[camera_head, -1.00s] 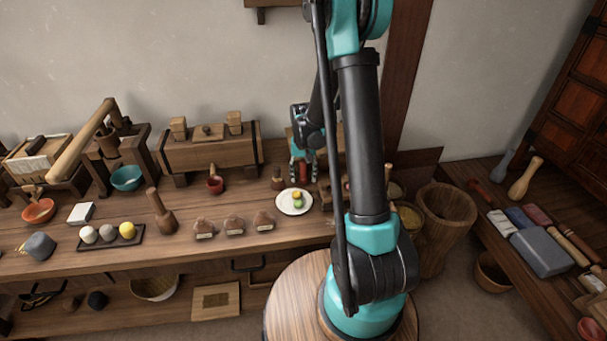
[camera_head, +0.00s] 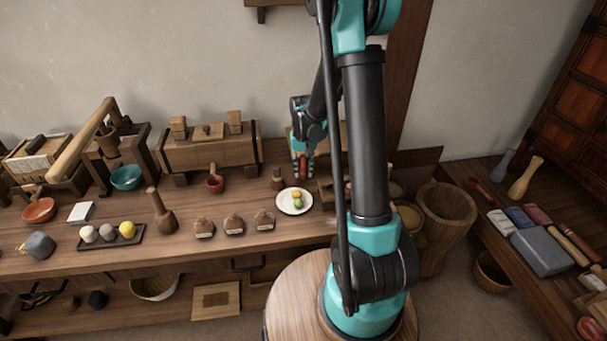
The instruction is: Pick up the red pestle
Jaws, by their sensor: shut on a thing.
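My gripper (camera_head: 303,169) is at the back of the long wooden bench, just behind the white plate (camera_head: 294,201). Its teal-grey fingers are shut on a small red upright thing, which I take to be the red pestle (camera_head: 303,166). The fingers cover part of it, and its lower end is hard to make out. A dark red, pestle-shaped thing (camera_head: 479,189) also lies on the right-hand bench, well away from my gripper.
A small brown mortar-like piece (camera_head: 278,180) stands left of my gripper. My arm hides part of the bench's right end. A wooden tub (camera_head: 446,212) stands between the benches.

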